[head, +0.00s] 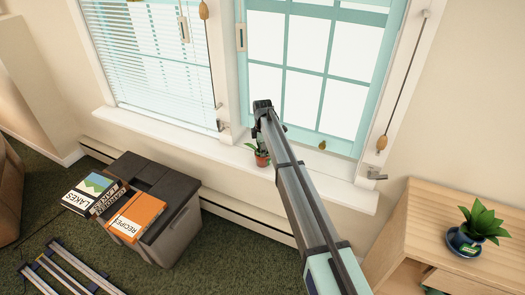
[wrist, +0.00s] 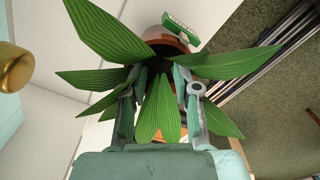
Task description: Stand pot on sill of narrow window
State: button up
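A small terracotta pot (head: 262,160) with a green plant is at the front of the white window sill (head: 335,183), below the right-hand window (head: 320,75). My gripper (head: 262,142) reaches down to it. In the wrist view the pot (wrist: 165,36) bears a green label, and the gripper's fingers (wrist: 160,92) are closed around it from both sides. Leaves hide much of the finger contact. I cannot tell whether the pot's base touches the sill. The left-hand window (head: 150,60) has blinds; both windows share the sill, and I cannot tell which is narrower.
A grey bin (head: 180,230) with books on its lid stands in front of the wall at left. A wooden cabinet (head: 415,225) at right carries a second plant in a blue pot (head: 460,244). Cord pulls and window handles hang near the sill, which is otherwise clear.

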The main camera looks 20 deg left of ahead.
notch_tip(320, 180, up, 12)
jog(key=b, duration=0.2)
jog(key=shift+r, duration=0.15)
dwell(0.4)
dwell(0.3)
